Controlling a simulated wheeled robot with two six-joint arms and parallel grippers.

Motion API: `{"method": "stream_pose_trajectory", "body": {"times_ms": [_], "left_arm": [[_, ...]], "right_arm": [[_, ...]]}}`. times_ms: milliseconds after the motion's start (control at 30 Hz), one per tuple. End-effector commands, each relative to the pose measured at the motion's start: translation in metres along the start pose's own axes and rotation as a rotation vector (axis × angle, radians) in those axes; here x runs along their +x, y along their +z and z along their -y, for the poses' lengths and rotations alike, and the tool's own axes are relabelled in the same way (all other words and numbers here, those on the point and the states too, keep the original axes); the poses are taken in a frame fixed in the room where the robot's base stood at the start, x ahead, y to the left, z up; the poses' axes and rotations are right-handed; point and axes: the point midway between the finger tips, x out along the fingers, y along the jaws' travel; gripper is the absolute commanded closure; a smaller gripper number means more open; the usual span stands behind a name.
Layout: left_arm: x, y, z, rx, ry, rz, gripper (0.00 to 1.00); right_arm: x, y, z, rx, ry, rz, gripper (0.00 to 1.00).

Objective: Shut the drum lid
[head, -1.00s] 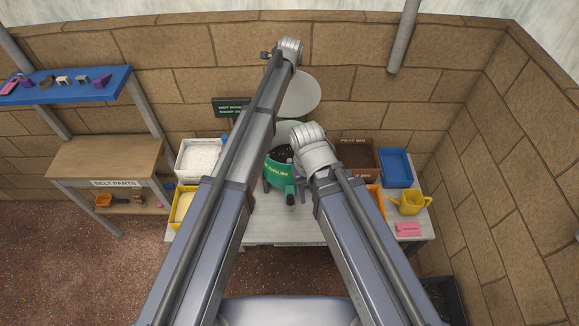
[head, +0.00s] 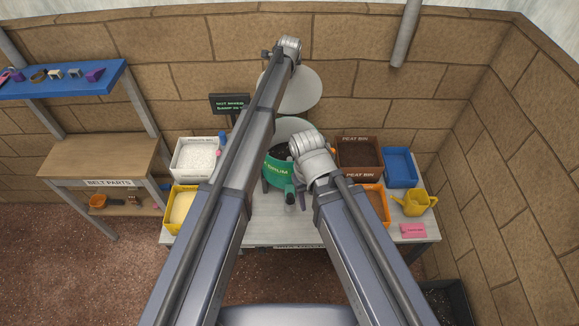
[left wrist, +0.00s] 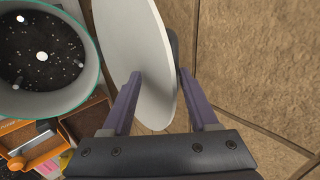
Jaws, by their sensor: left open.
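The green drum (head: 277,173) stands on the table with its mouth open and dark contents inside. Its pale grey round lid (head: 302,92) stands raised behind it, partly hidden by my left arm. In the left wrist view the lid (left wrist: 132,35) is seen nearly edge-on, and the drum's open mouth (left wrist: 88,90) is at the left. My left gripper (left wrist: 161,80) is open, with its purple fingers on either side of the lid's edge. I cannot tell whether they touch it.
A white bin (head: 178,160) and yellow bin (head: 170,224) stand left of the drum. A brown peat bin (head: 370,142), blue tray (head: 408,168) and yellow watering can (head: 414,204) stand right. A dark sign (head: 229,103) stands behind. The brick wall is close behind the lid.

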Motion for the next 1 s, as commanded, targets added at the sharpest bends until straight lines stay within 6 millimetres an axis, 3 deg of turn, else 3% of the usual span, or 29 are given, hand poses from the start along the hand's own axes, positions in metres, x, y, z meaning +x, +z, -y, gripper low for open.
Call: {"method": "stream_pose_trajectory", "body": {"times_ms": [333,1000], "left_arm": [[-0.003,0.000,-0.005,0.000,0.000,0.000,0.40],[-0.027,0.000,-0.043,0.001,0.001,-0.001,0.40]], "right_arm": [[0.000,0.000,0.000,0.000,0.000,0.000,0.50],[0.007,0.000,0.001,0.000,0.000,0.000,0.50]]}}
